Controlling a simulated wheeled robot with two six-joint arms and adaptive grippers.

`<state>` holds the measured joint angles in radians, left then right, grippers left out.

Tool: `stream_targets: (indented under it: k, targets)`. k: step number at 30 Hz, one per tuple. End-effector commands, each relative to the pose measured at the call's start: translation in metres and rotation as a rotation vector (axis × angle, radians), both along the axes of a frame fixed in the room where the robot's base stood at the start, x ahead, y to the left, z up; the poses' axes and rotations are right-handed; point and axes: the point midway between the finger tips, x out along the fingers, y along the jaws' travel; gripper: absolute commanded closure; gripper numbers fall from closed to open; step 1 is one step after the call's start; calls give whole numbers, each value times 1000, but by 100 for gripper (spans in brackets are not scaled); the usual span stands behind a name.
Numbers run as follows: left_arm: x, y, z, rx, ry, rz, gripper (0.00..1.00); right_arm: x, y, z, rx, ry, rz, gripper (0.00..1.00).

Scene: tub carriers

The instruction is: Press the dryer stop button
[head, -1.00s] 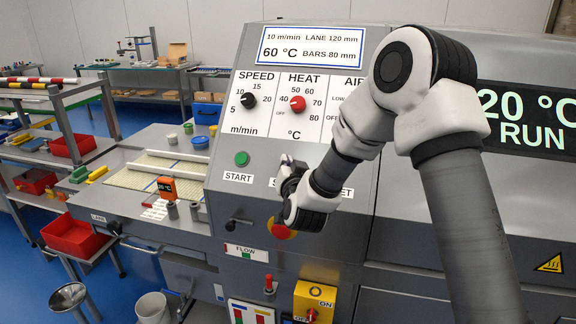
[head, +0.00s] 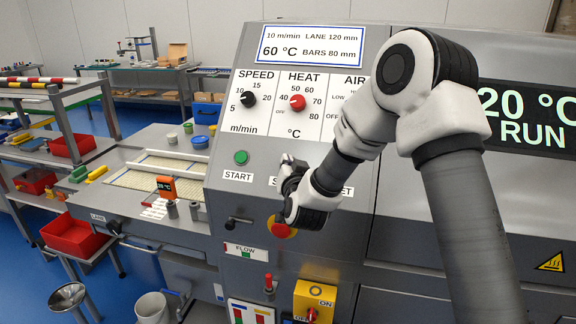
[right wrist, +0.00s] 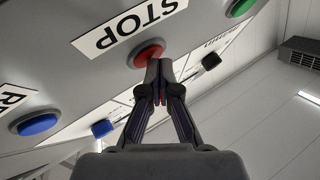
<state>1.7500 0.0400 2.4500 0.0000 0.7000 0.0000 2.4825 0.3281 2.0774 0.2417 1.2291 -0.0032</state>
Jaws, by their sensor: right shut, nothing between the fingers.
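The red stop button (right wrist: 148,54) sits on the dryer's grey front panel beside its STOP label (right wrist: 130,28) in the right wrist view. My right gripper (right wrist: 159,64) is shut and empty. Its fingertips overlap the lower right edge of the button in that view; I cannot tell whether they touch it. In the head view, my right gripper (head: 287,163) is at the panel to the right of the green START button (head: 241,157), and my wrist hides the stop button there. The dryer display (head: 529,120) reads RUN. My left gripper is not in view.
A blue button (right wrist: 39,124) is on the other side of the stop button from the green one. The red and yellow emergency knob (head: 281,229) is just below my right wrist. The speed dial (head: 248,99) and heat dial (head: 297,103) are above the button row.

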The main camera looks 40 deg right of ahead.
Motion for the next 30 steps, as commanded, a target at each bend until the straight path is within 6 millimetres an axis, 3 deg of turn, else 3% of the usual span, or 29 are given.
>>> stream_targets:
  k: [30]
  targets:
    - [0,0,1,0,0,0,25,-4,5,5,1,2,1,100]
